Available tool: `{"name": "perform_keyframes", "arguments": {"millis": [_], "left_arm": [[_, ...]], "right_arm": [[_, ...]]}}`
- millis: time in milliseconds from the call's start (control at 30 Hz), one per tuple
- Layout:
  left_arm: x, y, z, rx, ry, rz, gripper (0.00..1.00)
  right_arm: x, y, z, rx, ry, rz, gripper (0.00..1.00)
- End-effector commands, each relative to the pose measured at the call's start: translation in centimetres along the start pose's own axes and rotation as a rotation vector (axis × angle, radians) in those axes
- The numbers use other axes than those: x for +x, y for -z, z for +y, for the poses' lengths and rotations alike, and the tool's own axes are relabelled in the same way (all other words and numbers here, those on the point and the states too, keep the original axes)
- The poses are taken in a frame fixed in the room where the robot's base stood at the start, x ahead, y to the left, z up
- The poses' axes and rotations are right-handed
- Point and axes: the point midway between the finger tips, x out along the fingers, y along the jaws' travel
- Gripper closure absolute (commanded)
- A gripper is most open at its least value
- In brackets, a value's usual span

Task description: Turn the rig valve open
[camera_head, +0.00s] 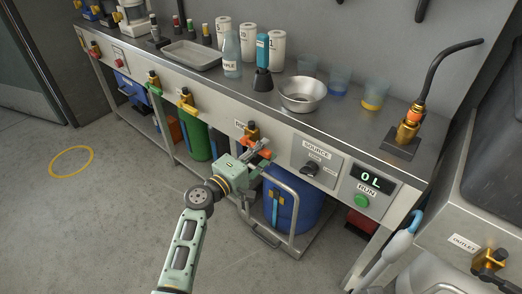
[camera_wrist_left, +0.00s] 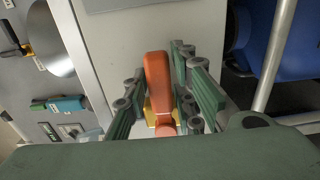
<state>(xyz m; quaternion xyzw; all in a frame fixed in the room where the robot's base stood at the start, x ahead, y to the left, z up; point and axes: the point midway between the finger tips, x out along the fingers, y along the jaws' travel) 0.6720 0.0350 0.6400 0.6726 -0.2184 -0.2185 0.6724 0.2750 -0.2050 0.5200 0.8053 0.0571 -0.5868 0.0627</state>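The rig valve has an orange handle (camera_head: 262,153) and a brass body (camera_head: 251,132) on the bench's front panel, above the blue drum. My left gripper (camera_head: 258,158) is at this handle. In the left wrist view the orange handle (camera_wrist_left: 157,82) stands between the green fingers (camera_wrist_left: 160,95), with the brass part (camera_wrist_left: 152,112) behind it. The fingers look spread, with a narrow gap at the left of the handle; contact on the right side is unclear. My right gripper is not in view.
A blue drum (camera_head: 292,203) stands under the bench behind a metal rail (camera_head: 292,232). The SOURCE knob (camera_head: 311,169) and a green RUN button (camera_head: 362,201) below a "0 L" display (camera_head: 371,178) are to the right. A steel bowl (camera_head: 302,94) sits on the bench.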

Motion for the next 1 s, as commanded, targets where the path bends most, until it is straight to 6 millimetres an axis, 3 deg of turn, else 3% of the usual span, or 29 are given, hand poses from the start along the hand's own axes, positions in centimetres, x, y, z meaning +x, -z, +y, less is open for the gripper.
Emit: {"name": "perform_keyframes", "arguments": {"millis": [233, 733, 967, 1000], "left_arm": [[0.0, 0.0, 0.0, 0.0, 0.0, 0.0, 1.0], [0.0, 0.0, 0.1, -0.011, 0.001, 0.0, 1.0], [0.0, 0.0, 0.8, -0.098, 0.0, 0.0, 1.0], [0.0, 0.1, 1.0, -0.123, 0.0, 0.0, 1.0]], "right_arm": [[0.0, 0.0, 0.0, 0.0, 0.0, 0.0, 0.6], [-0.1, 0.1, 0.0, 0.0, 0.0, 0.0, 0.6], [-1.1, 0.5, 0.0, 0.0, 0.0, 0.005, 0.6], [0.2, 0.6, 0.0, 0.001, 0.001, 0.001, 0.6]]}}
